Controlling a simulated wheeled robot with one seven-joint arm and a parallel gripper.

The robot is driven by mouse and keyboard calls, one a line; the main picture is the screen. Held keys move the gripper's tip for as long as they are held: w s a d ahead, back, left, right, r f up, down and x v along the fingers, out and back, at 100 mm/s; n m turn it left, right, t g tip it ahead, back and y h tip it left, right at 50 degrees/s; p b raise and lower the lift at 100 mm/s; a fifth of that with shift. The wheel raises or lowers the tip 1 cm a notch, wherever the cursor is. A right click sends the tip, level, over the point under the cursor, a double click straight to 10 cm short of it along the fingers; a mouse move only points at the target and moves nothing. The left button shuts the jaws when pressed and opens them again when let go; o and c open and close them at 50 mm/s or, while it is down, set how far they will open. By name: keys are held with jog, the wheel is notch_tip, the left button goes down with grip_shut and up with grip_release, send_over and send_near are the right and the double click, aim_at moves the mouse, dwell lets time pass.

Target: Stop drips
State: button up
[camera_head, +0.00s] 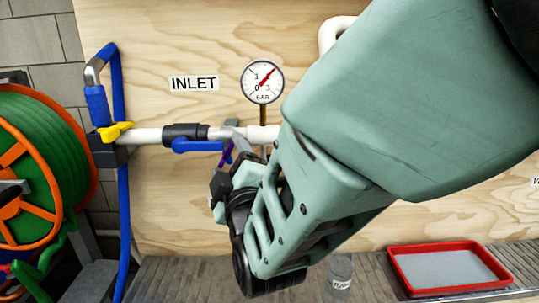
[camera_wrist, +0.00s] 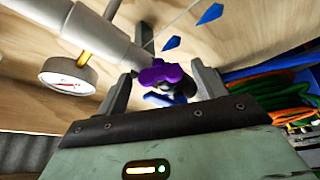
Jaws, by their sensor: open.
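A white pipe (camera_head: 145,136) runs across the plywood board below an INLET label. It carries a black coupling (camera_head: 185,131) with a blue lever (camera_head: 195,146) lying along the pipe. A pressure gauge (camera_head: 263,81) stands above the pipe, its red needle pointing up and right; it also shows in the wrist view (camera_wrist: 68,76). My gripper (camera_wrist: 161,74) is open, with a purple knob (camera_wrist: 166,74) seen between its fingers. I cannot tell whether they touch it. In the head view only a purple sliver (camera_head: 227,154) shows beside my gripper. No drips are visible.
A red tray (camera_head: 398,262) and clear jar (camera_head: 341,272) stand on the ribbed surface below. My arm hides the board's right middle.

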jog(key=c, duration=1)
jog(key=shift+f+m+b, duration=0.15)
jog(key=shift+m+b, duration=0.15)
jog(key=shift+b, duration=0.15)
jog(key=m+t+h+b, duration=0.1)
jog(key=m+b, duration=0.3)
jog(key=m+t+h+b, duration=0.1)
jog(key=m+h+b, duration=0.1)
jog(key=m+b, duration=0.2)
jog(key=m+t+h+b, duration=0.1)
jog(key=m+h+b, duration=0.1)
jog(key=m+b, duration=0.2)
jog(key=shift+a+f+m+t, duration=0.2)
jog(key=shift+a+m+t, duration=0.15)
jog(key=shift+m, duration=0.55)
jog(key=shift+r+m+h, duration=0.1)
jog(key=shift+m+h, duration=0.2)
jog(key=shift+h, duration=0.1)
